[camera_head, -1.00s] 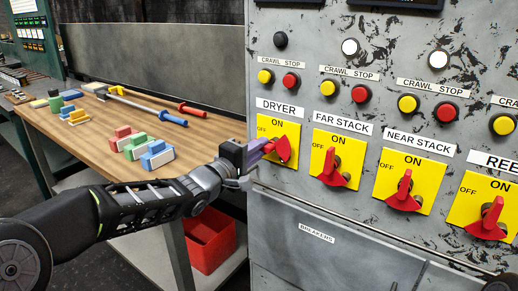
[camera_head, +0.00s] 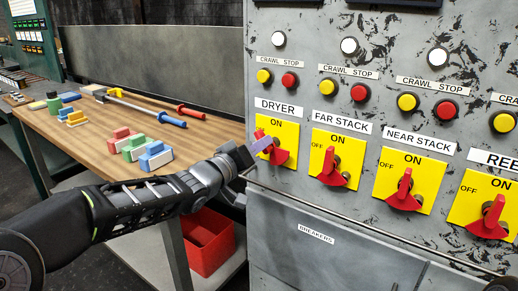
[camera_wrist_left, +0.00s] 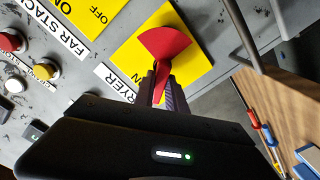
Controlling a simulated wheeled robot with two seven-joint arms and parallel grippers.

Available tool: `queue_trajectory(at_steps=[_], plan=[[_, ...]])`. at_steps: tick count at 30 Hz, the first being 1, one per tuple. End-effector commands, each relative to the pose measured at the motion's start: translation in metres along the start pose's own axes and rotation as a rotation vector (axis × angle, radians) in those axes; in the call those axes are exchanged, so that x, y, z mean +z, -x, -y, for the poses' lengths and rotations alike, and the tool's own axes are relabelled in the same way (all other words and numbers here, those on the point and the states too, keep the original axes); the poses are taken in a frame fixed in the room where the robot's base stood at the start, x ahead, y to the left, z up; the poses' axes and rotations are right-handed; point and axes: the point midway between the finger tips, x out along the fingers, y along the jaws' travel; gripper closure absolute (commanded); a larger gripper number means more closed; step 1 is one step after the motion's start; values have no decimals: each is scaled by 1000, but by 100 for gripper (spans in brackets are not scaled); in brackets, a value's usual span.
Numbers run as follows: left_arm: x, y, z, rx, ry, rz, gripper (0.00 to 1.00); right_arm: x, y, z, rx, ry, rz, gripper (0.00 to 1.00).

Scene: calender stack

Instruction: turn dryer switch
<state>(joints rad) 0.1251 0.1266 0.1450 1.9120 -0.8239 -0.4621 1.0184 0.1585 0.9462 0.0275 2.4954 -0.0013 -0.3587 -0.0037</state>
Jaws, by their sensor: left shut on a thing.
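The dryer switch (camera_head: 279,157) is a red lever with a fan-shaped end on a yellow ON/OFF plate (camera_head: 290,131) under the DRYER label. My left gripper (camera_head: 262,144) is shut on the lever. In the left wrist view, the fingers (camera_wrist_left: 162,88) close around the narrow part of the red lever (camera_wrist_left: 166,45). The lamp (camera_head: 279,39) above the dryer controls is white. My right gripper is not in view.
The FAR STACK switch (camera_head: 331,170) and NEAR STACK switch (camera_head: 404,192) stand close by on the right. A rail (camera_head: 330,216) runs below the plates. A workbench (camera_head: 95,147) with tools and coloured blocks is at left, with a red bin (camera_head: 207,243) below.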

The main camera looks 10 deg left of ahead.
Motion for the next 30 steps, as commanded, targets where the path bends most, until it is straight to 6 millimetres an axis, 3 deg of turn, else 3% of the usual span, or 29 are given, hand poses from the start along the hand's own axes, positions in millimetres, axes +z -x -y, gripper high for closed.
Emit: queue_trajectory(at_steps=[18, 30], plan=[[5, 0, -6, -2, -532, 3, 100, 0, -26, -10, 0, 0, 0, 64], [4, 0, -9, -1, -654, 3, 100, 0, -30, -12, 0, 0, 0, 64]])
